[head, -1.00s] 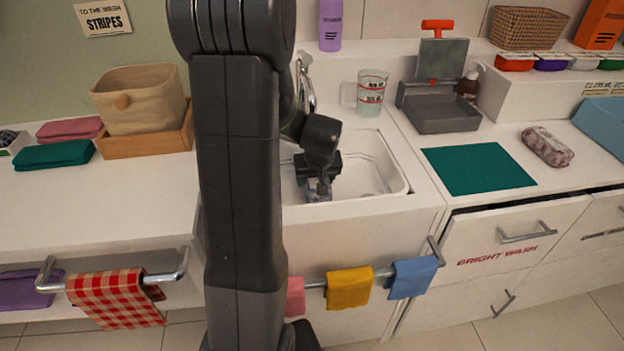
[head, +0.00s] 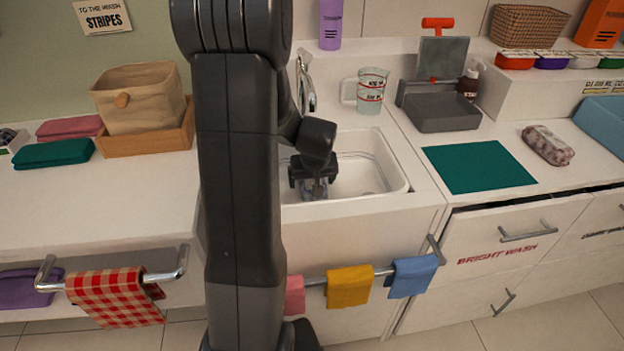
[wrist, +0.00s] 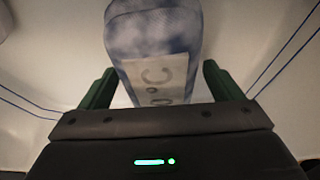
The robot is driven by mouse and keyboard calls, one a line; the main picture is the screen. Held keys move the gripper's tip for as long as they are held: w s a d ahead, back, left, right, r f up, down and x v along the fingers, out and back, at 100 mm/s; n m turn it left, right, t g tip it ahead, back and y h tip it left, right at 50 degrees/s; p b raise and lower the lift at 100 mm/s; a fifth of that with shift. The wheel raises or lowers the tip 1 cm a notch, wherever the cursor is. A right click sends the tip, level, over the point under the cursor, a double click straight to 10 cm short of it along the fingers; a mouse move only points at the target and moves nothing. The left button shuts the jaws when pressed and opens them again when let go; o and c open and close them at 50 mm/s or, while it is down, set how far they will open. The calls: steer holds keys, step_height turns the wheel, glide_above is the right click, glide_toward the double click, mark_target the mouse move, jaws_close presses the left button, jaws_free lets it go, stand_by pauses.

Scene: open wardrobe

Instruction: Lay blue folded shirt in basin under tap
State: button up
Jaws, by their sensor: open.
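My gripper is open. In the head view my gripper (head: 314,182) is low inside the white basin (head: 385,165), with a small bluish-grey part of the bundle (head: 317,190) under it. The tap (head: 306,85) stands behind the basin, partly hidden by my arm.
A measuring jug (head: 370,92) stands behind the basin. A grey tray (head: 440,113), a green cloth (head: 478,167) and a wrapped patterned bundle (head: 548,145) are to the right. Cloths hang on the front rail (head: 378,271). A fabric bin (head: 140,100) stands left.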

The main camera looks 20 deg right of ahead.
steer(key=shift+s+r, duration=0.15)
steer(key=shift+r, duration=0.5)
steer(key=p+v, duration=0.1)
steer(key=v, duration=1)
